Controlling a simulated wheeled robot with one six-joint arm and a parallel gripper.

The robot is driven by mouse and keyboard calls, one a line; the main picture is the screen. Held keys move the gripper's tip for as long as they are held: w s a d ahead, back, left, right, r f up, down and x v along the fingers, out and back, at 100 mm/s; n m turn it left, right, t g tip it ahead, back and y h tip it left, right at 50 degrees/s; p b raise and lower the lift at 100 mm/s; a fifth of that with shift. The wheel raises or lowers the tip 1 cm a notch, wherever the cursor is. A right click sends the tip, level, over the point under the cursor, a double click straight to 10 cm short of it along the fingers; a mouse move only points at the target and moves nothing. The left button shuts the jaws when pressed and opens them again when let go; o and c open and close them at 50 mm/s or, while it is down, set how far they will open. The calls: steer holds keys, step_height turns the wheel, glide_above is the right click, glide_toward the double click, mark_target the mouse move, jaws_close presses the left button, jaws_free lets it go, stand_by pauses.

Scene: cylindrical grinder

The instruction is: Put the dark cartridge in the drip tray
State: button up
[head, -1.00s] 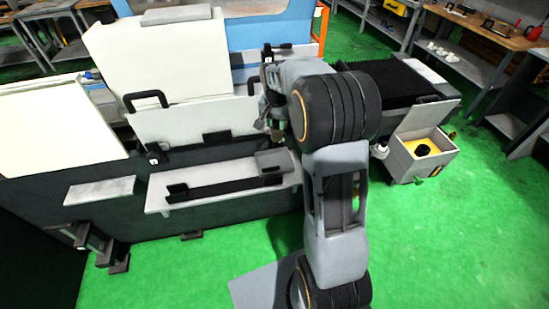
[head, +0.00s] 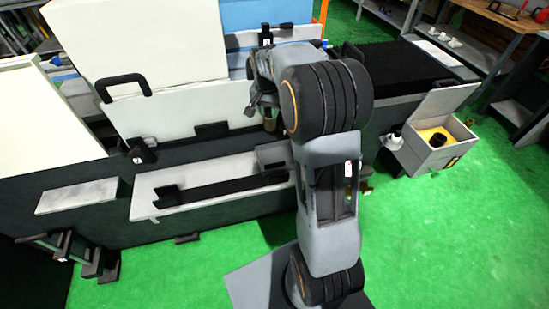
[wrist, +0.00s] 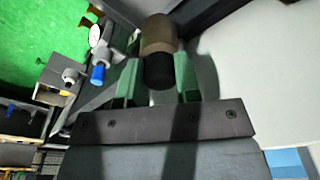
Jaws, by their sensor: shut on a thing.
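My gripper (wrist: 157,84) has its green fingers shut on a cylinder with a brown body and a black end, which looks like the dark cartridge (wrist: 158,70). In the head view my gripper (head: 262,112) hangs in front of the machine's pale front panel, and the cartridge (head: 270,123) shows only as a small brown piece below it. A pale ledge with a dark rail (head: 225,187) lies below the gripper. An open box (head: 428,155) with a yellow floor stands at the right. I cannot tell for certain which of these is the drip tray.
A black cylinder (head: 438,139) sits in the open box. The wrist view shows a blue-ended fitting (wrist: 98,75) and a round dial (wrist: 95,35) left of the gripper. A black ribbed cover (head: 400,75) lies behind the box. Green floor is clear at the front right.

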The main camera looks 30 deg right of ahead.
step_height(320, 180, down, 18)
steer(key=shift+r+p, duration=0.2)
steer(key=shift+p, duration=0.25)
steer(key=shift+f, duration=0.1)
steer(key=o, duration=1)
